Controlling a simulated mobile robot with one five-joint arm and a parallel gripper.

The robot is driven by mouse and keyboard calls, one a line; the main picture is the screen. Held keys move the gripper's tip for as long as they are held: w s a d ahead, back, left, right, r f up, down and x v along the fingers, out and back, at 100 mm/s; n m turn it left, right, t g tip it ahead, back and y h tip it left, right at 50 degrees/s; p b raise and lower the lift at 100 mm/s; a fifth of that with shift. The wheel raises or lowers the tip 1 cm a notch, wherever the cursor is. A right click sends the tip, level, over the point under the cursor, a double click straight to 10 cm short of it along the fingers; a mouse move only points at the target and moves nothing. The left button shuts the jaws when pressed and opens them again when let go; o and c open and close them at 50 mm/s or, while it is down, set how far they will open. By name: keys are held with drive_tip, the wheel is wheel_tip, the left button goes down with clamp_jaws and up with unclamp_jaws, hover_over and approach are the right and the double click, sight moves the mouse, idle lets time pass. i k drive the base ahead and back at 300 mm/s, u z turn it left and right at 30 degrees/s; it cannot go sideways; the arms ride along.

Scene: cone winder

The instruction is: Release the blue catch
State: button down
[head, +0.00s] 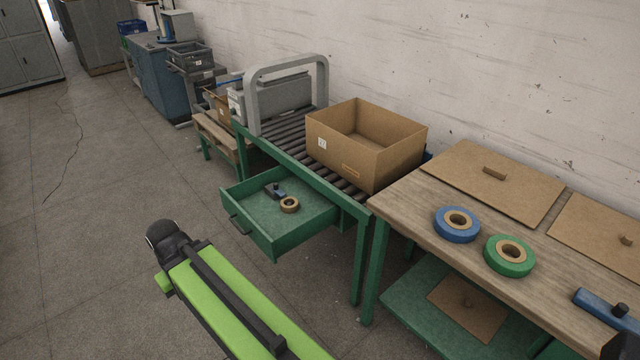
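I cannot make out a blue catch for certain in the head view. A blue tool with a black knob (605,308) lies at the right edge of the wooden bench, partly cut off by the frame. A smaller dark blue piece (275,190) lies in the open green drawer (262,227), beside a tan tape roll (289,205). My green arm crosses the bottom of the view and ends in a black rounded joint. No gripper fingers show, so my gripper is not in view.
A roller conveyor (330,180) with a grey arched machine (288,90) carries an open cardboard box (365,145). The wooden bench (405,205) holds a blue roll (457,224), a green roll (509,255) and cardboard sheets (493,180). The floor at left is clear.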

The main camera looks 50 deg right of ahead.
sight(276, 189)
drive_tip(key=z, duration=0.05)
drive_tip(key=i, duration=1)
